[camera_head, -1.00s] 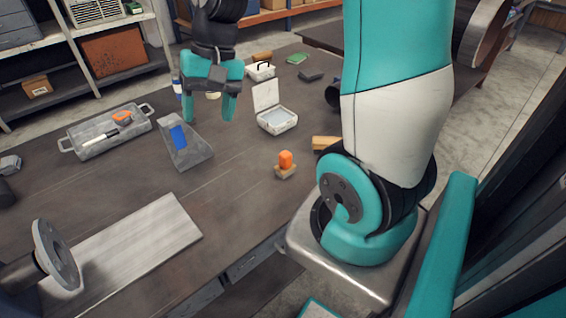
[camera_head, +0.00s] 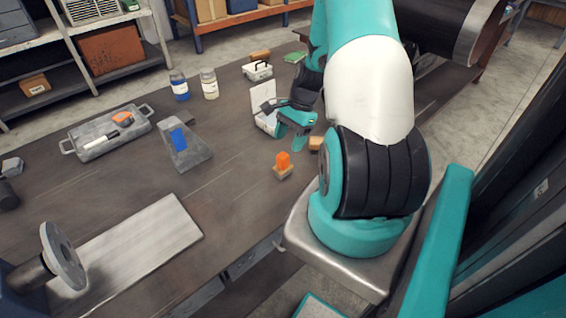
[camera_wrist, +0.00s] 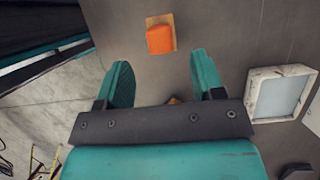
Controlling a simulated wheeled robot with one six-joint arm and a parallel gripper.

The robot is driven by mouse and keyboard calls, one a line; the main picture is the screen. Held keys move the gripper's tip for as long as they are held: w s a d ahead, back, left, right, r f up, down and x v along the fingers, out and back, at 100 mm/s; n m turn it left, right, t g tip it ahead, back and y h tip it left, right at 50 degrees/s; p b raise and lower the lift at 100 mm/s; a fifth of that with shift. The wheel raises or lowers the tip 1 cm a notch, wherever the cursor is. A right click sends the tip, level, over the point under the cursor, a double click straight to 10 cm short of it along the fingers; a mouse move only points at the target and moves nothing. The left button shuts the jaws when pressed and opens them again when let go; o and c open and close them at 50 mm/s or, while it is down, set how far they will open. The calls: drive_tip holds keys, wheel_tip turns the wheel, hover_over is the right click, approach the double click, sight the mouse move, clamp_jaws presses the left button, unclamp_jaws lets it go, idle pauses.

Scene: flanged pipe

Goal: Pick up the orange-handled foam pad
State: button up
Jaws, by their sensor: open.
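The orange-handled foam pad (camera_head: 283,166) stands on the table near its front edge. It has an orange block handle on a tan base. In the wrist view the pad (camera_wrist: 160,36) lies beyond my fingertips, roughly in line with the gap between them. My gripper (camera_head: 290,139) is open and empty, above the table and a little behind the pad in the head view. Both fingers of my gripper (camera_wrist: 160,75) show apart in the wrist view. Nothing hides the pad.
An open white case (camera_head: 266,115) is partly hidden behind my gripper; it also shows at the right of the wrist view (camera_wrist: 282,92). A tan block (camera_head: 316,143) is near my arm. A grey wedge with a blue face (camera_head: 184,150) and a metal tray (camera_head: 108,137) stand left.

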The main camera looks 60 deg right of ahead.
sight(284, 155)
drive_tip(key=shift+p+x, duration=1.5)
drive_tip(key=shift+x, duration=2.45)
drive_tip(key=c, duration=1.1)
wheel_tip(284, 155, up, 20)
drive_tip(key=b, duration=0.3)
drive_tip(key=shift+b, duration=0.3)
drive_tip(key=shift+o, duration=1.4)
drive_tip(key=shift+c, duration=0.5)
